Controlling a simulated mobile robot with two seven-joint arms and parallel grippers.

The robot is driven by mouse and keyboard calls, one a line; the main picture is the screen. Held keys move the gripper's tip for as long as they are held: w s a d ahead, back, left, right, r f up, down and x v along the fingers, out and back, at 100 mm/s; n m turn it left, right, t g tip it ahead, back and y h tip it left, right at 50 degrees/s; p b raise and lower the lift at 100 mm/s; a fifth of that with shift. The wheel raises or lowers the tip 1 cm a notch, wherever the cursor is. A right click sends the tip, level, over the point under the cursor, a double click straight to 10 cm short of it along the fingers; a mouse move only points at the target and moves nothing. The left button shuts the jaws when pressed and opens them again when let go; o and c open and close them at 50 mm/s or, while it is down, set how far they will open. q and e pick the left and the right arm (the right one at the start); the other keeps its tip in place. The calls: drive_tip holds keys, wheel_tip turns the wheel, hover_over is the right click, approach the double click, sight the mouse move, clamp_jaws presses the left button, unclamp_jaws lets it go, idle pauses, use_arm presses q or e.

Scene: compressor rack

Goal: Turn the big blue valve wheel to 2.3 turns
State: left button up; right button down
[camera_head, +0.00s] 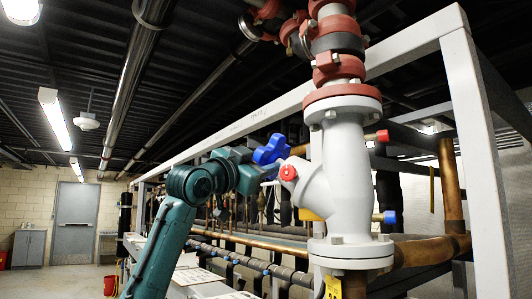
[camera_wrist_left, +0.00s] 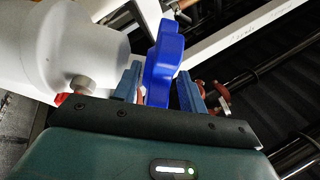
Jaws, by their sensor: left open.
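The big blue valve wheel (camera_head: 271,149) is lobed and sits at the end of the angled branch of the white valve body (camera_head: 347,190). My left gripper (camera_head: 266,166) is right at the wheel, with my teal arm reaching up from below. In the left wrist view, the wheel (camera_wrist_left: 164,50) stands edge-on between the two spread fingers of the left gripper (camera_wrist_left: 159,82). A narrow gap shows beside the wheel; I cannot tell whether either finger touches it. The wheel's lower part is hidden behind the gripper. My right gripper is not in view.
A white rack frame (camera_head: 484,170) surrounds the valve. Red pipe fittings (camera_head: 339,65) are above it and a copper pipe (camera_head: 430,250) runs below right. A smaller blue handle (camera_head: 389,217) is at the valve's right. Open floor lies at far left, before a grey door (camera_head: 76,222).

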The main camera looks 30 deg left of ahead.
use_arm(q)
drive_tip(key=shift+x, duration=0.85)
drive_tip(key=shift+c, duration=0.3)
clamp_jaws()
